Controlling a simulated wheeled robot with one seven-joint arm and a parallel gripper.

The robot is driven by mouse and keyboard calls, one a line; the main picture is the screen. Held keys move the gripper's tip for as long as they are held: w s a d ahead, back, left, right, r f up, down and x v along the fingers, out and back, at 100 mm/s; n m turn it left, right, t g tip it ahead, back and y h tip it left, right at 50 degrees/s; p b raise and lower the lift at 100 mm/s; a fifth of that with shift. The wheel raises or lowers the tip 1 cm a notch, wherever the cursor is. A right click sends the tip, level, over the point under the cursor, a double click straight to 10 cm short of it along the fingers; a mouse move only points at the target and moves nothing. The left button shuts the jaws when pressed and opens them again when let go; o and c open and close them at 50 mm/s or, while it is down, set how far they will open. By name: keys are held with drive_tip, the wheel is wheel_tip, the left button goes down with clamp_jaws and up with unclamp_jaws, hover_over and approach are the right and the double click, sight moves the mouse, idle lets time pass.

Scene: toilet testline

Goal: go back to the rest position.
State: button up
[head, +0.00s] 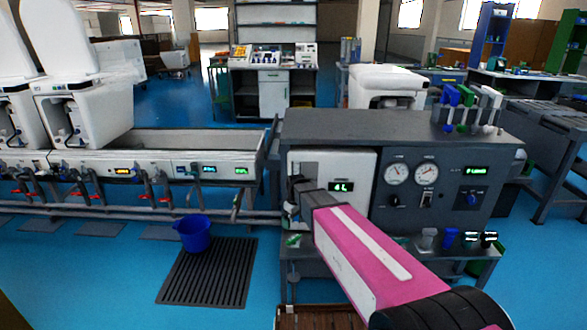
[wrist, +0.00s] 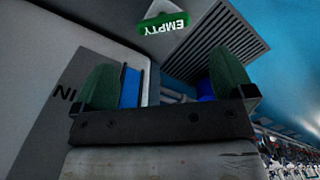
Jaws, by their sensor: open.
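My gripper (head: 291,210) is at the end of my pink and white arm, in front of the white panel (head: 330,167) of the grey test bench, left of its "4L" display. In the head view the fingertips are small and dark, and part of the panel is hidden behind the arm. In the wrist view my gripper (wrist: 166,86) is open, its two green fingertips wide apart. Blue patches show beside each fingertip; I cannot tell what they are. I see no object clearly held. A green "EMPTY" tag (wrist: 165,28) shows beyond the fingers.
The grey bench (head: 445,175) with gauges is close under and beside my arm. A blue bucket (head: 193,235) stands by a floor grate (head: 207,272) at left. A trough (head: 190,142) with pipes runs left. Blue floor is open at lower left.

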drive_tip(key=s+d+r+m, duration=0.1)
drive_tip(key=s+d+m, duration=0.7)
drive_tip(key=s+d, duration=1)
drive_tip(key=shift+s+r, duration=0.2)
drive_tip(key=shift+r, duration=0.2)
